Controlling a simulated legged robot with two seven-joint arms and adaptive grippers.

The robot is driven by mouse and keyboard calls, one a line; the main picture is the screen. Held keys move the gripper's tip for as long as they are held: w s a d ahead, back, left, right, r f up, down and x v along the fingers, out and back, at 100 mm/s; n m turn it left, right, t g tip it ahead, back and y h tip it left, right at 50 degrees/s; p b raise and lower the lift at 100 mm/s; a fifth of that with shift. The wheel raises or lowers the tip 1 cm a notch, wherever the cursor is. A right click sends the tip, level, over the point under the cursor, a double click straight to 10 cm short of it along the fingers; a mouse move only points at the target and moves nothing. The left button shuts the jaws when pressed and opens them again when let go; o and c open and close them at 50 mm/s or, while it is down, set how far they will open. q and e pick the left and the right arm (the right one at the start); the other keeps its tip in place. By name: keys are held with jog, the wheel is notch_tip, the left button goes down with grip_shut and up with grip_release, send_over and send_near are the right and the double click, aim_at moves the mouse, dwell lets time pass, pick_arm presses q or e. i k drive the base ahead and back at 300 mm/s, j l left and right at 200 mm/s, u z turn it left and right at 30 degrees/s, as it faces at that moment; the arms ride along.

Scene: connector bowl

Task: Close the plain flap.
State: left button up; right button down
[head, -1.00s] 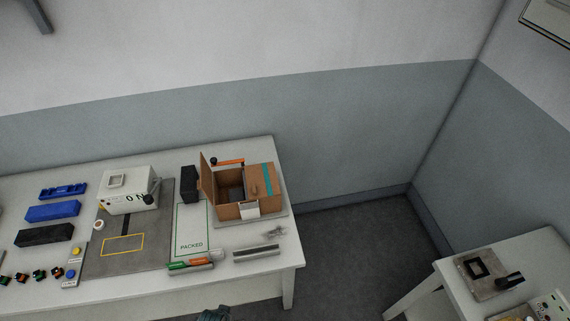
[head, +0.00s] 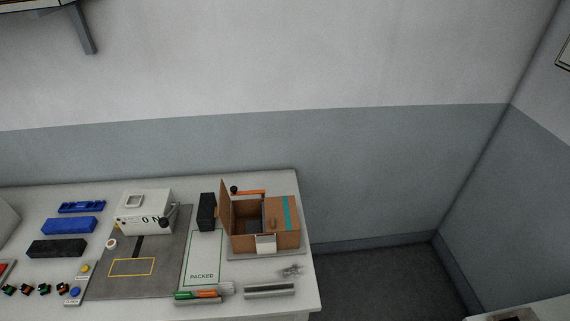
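A brown cardboard box (head: 265,241) stands on a grey base plate at the right end of the white table. Its plain flap (head: 225,209) stands upright on the box's left side. The other flap (head: 285,212), with a teal stripe, lies flat over the right part of the box. The opening (head: 249,215) between them shows a dark inside. A white label hangs on the front. Neither of my grippers shows in the head view.
A white machine (head: 143,213) stands on a grey mat. A black block (head: 207,211) stands close left of the box. A PACKED sheet (head: 203,262), markers (head: 203,294) and a grey bar (head: 270,291) lie near it. Blue trays (head: 69,225) are at the left. Floor right of the table is clear.

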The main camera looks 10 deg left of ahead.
aim_at(223, 211)
jog(key=k+j+z, duration=0.1)
jog(key=j, duration=0.8)
jog(key=k+j+z, duration=0.15)
jog(key=j, duration=0.25)
jog(key=k+j+z, duration=0.1)
jog(key=j, duration=0.35)
jog(key=k+j+z, duration=0.1)
jog(key=j, duration=0.3)
jog(key=k+j, duration=0.2)
jog(key=j, duration=0.2)
jog(key=z, duration=0.05)
